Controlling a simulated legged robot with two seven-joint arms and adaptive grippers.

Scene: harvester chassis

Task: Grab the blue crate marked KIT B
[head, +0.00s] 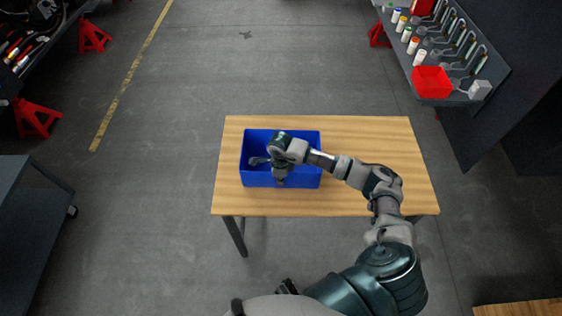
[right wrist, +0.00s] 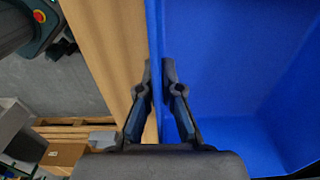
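The blue crate (head: 310,176) stands on the wooden table (head: 370,135), towards its left side. No KIT B marking can be read. My right arm reaches over the crate from the right. My right gripper (head: 280,181) points down at the crate's near wall. In the right wrist view, the gripper (right wrist: 158,75) straddles the crate wall (right wrist: 154,30), one finger outside and one inside. The fingertips are close together with the rim between them and look closed on it. The crate interior (right wrist: 230,70) looks empty there.
The table's right half is bare. A grey shelf (head: 440,98) at the upper right holds a red bin (head: 432,82), bottles and tools. Red stands (head: 36,118) and a dark cart (head: 25,215) are at the left. Open floor surrounds the table.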

